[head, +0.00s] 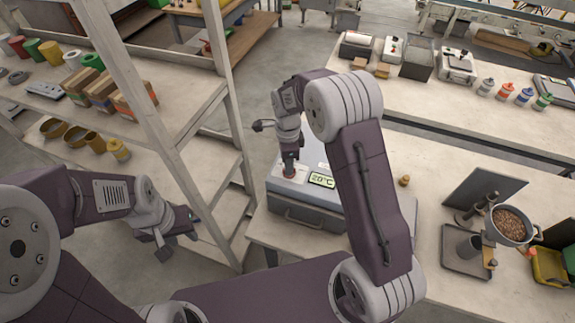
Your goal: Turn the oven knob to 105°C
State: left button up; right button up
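The oven (310,207) is a grey box with a front handle, standing at the left end of the near bench. Its green display (321,180) reads 20°C. My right gripper (289,170) points straight down at the light panel to the left of the display. The knob cannot be made out; the fingertips cover that spot. I cannot tell whether these fingers are closed on it. My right forearm hides the right part of the oven. My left gripper (178,236) hangs to the left of the oven, away from it, with its fingers apart and empty.
A wooden shelf rack (165,135) with boxes and tape rolls stands at the left. On the bench at right are a pan of brown pellets (509,225), a metal tray (467,262) and a small brass weight-like piece (404,181). A rear bench (450,105) holds bottles and machines.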

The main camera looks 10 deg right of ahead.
notch_tip(320, 180, up, 8)
jog(key=b, duration=0.1)
jog(key=shift+f, duration=0.1)
dwell(0.3)
jog(key=shift+n, duration=0.7)
jog(key=s+d+f+b, duration=0.1)
jog(key=s+b, duration=0.1)
jog(key=s+d+f+b, duration=0.1)
jog(key=s+b, duration=0.1)
jog(key=s, duration=0.1)
jog(key=s+d+f+b, duration=0.1)
jog(key=s+f+b, duration=0.1)
jog(key=shift+s+d, duration=0.15)
jog(key=shift+s, duration=0.2)
jog(key=s+d+f+n+t+b, duration=0.1)
jog(key=s+f+n, duration=0.7)
jog(key=n, duration=0.9)
jog(key=s, duration=0.2)
jog(key=shift+s+d+f, duration=0.2)
jog(key=shift+s+f, duration=0.1)
jog(key=shift+s, duration=0.1)
